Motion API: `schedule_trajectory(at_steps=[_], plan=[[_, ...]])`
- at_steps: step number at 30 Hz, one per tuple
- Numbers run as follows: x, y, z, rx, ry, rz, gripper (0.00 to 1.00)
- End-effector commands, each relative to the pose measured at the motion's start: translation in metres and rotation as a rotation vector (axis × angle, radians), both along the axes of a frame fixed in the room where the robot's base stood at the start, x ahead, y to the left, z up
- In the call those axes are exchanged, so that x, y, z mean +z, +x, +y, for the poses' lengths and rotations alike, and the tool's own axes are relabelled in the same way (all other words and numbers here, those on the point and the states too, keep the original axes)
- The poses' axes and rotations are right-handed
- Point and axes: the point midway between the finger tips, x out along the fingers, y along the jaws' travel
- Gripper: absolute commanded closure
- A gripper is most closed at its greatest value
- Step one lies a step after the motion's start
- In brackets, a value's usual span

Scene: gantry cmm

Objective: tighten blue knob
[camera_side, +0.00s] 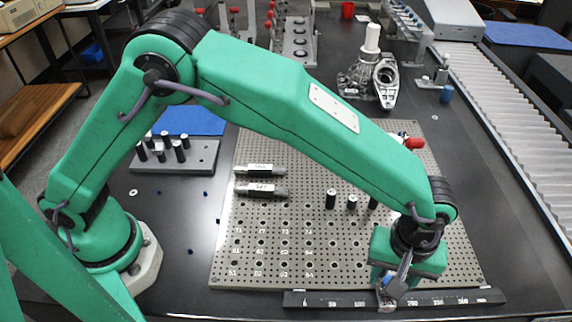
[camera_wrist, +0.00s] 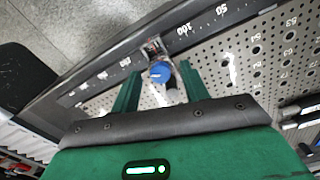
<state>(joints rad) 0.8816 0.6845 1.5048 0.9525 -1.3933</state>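The blue knob (camera_wrist: 160,71) sits on a small metallic slider (camera_wrist: 153,47) on the black scale rail (camera_wrist: 112,68), which has white numbers. In the side view the blue knob (camera_side: 397,288) is just below my gripper, partly covered by it, and the rail (camera_side: 330,299) runs along the front edge of the perforated plate. In the wrist view my gripper (camera_wrist: 158,70) is open, with one green finger on each side of the knob. Gaps show between the fingers and the knob. The fingertips are hard to make out in the side view.
The perforated plate (camera_side: 290,215) carries labelled blocks (camera_side: 262,190) and short black pins (camera_side: 331,199). A pin holder (camera_side: 195,157) stands at the left. Metal castings (camera_side: 385,82) and a roller conveyor (camera_side: 500,95) lie beyond. The black table is bare in front of the rail.

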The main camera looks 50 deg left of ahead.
Motion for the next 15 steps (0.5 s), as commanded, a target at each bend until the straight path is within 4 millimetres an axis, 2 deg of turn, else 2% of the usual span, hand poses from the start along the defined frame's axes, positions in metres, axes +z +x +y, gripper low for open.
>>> schedule_trajectory(at_steps=[8,15], plan=[[0.001,0.000,0.000,0.001,0.000,0.000,0.55],[0.015,0.001,0.000,0.001,-0.003,-0.001,0.55]])
